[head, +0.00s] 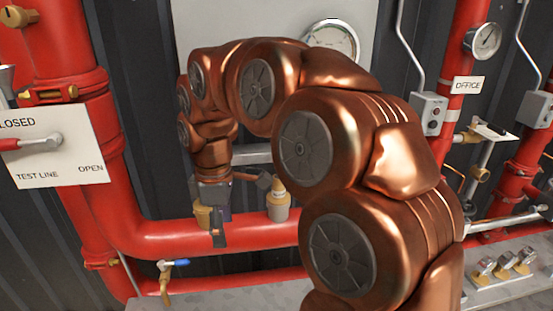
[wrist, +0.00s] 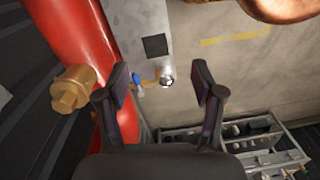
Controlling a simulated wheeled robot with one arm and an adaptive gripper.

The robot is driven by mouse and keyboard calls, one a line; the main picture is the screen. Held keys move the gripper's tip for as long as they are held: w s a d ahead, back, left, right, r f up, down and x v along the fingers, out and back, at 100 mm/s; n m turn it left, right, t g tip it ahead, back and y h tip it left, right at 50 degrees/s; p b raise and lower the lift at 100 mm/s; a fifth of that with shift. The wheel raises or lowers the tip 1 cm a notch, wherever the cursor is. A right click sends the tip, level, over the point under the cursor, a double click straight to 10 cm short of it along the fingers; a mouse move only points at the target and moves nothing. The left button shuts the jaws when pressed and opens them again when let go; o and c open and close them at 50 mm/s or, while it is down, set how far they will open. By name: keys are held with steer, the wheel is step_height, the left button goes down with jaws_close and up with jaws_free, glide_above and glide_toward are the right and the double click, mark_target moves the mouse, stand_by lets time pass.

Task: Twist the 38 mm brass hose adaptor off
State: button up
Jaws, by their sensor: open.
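In the wrist view a brass fitting with a hexagonal end (wrist: 70,90), likely the hose adaptor, sticks out beside the red pipe (wrist: 72,30). My gripper (wrist: 160,82) is open, with nothing between its pads. The fitting lies left of the left finger, outside the jaws. In the head view my gripper (head: 219,232) hangs in front of the red horizontal pipe (head: 160,238). A brass piece (head: 203,216) shows close by it, partly hidden. Another brass-topped fitting (head: 278,200) stands on the pipe to the right. I cannot tell which of these the wrist view shows.
A blue-handled valve (head: 175,262) sits below the pipe. A lever with a sign (head: 62,155) is at the left. A gauge (head: 333,38) is behind my arm. Several brass fittings (head: 505,265) sit at the lower right. Grey trays (wrist: 255,138) show in the wrist view.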

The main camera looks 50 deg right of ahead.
steer(key=w+d+r+n, duration=0.3)
steer(key=w+d, duration=0.2)
steer(key=d, duration=0.6)
steer(key=n+p, duration=0.1)
steer(key=n, duration=0.1)
glide_above(278, 188)
steer(key=w, duration=0.1)
steer(key=shift+w+d+r+t, duration=0.2)
steer(key=shift+d+r+t, duration=0.05)
steer(key=shift+d+t, duration=0.1)
steer(key=shift+d+f, duration=0.1)
steer(key=shift+d, duration=0.1)
steer(key=shift+s+f+p, duration=0.1)
steer(key=shift+f+p, duration=1.1)
steer(key=shift+f, duration=2.65)
steer(key=shift+c, duration=0.3)
jaws_close()
steer(key=shift+a+r+n+p, duration=0.1)
steer(key=shift+r+n+p, duration=0.15)
steer(key=shift+n+p, duration=0.7)
steer(key=n+p, duration=0.1)
steer(key=n, duration=0.2)
steer(key=shift+s+p, duration=0.15)
steer(key=shift+p, duration=0.2)
steer(key=shift+f+n, duration=0.3)
steer(key=shift+n, duration=0.35)
